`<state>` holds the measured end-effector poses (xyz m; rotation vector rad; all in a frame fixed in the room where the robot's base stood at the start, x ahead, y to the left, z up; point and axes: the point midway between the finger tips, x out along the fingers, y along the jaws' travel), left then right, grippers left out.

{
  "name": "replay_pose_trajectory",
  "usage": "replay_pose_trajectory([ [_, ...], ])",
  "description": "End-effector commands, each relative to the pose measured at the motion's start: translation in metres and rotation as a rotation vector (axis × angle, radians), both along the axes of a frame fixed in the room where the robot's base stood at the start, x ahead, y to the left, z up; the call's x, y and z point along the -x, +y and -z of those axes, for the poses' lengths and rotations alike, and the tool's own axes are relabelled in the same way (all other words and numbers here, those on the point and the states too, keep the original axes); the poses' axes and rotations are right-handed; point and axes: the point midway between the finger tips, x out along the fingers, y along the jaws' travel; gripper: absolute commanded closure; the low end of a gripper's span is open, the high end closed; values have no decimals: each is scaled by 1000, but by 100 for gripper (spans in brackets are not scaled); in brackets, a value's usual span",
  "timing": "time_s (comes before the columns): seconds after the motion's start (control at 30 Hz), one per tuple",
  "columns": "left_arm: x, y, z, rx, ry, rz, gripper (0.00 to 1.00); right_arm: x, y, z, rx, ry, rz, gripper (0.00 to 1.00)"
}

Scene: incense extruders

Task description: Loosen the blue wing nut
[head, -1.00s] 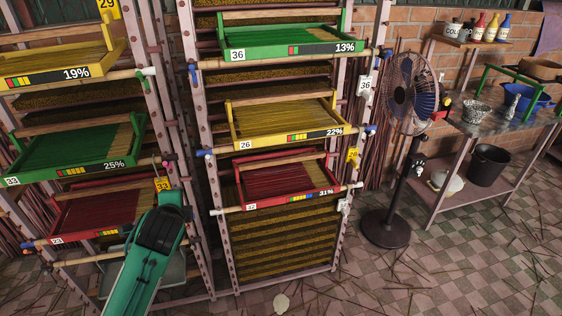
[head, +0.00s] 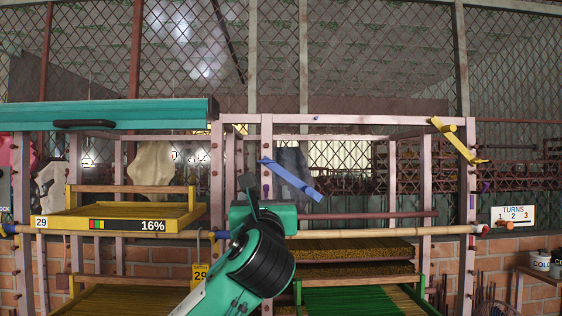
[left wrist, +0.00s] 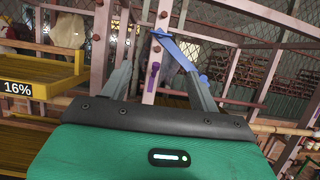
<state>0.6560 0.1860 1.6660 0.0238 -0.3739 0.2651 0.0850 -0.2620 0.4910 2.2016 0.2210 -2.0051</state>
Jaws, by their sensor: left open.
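A long blue wing nut (head: 292,180) is on the pale pink rack post, its bar tilted down to the right. It also shows in the left wrist view (left wrist: 176,50), near the post and ahead of my fingers. My left gripper (head: 258,196) is below and slightly left of it in the head view. In the left wrist view its two dark fingers (left wrist: 160,72) are spread, with the post between them and nothing held. The blue bar overlaps the right finger in that picture; I cannot tell whether they touch. My right gripper is not in view.
A purple knob (left wrist: 153,76) is on the post below the blue bar. A yellow wing nut (head: 458,140) is on the right post. A bamboo pole (head: 380,233) crosses in front. A yellow tray (head: 130,222) marked 16% stands left. A TURNS sign (head: 513,216) is at right.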

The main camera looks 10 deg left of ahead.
Motion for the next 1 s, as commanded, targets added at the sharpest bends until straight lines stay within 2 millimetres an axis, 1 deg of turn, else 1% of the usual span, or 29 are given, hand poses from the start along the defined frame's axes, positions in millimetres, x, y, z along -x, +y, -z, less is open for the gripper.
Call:
replay_pose_trajectory([
  [0.03, 2, 0, -10, -17, -8, -10, 38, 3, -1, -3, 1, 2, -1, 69],
  [0.13, 2, 1, -17, -33, -12, -19, 38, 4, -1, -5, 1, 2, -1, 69],
  [0.23, -7, 4, -22, -32, -11, -21, 38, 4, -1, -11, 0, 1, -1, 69],
  [0.37, -27, 10, -32, -32, -9, -21, 38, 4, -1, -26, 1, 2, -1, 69],
  [0.6, -71, 23, -51, -30, -9, -20, 38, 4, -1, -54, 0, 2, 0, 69],
  [0.7, -87, 27, -58, -31, -10, -20, 38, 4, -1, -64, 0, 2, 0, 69],
  [0.83, -103, 31, -63, -29, -10, -18, 38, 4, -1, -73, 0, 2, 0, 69],
  [1.0, -115, 34, -66, -31, -11, -17, 38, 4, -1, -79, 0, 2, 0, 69],
])
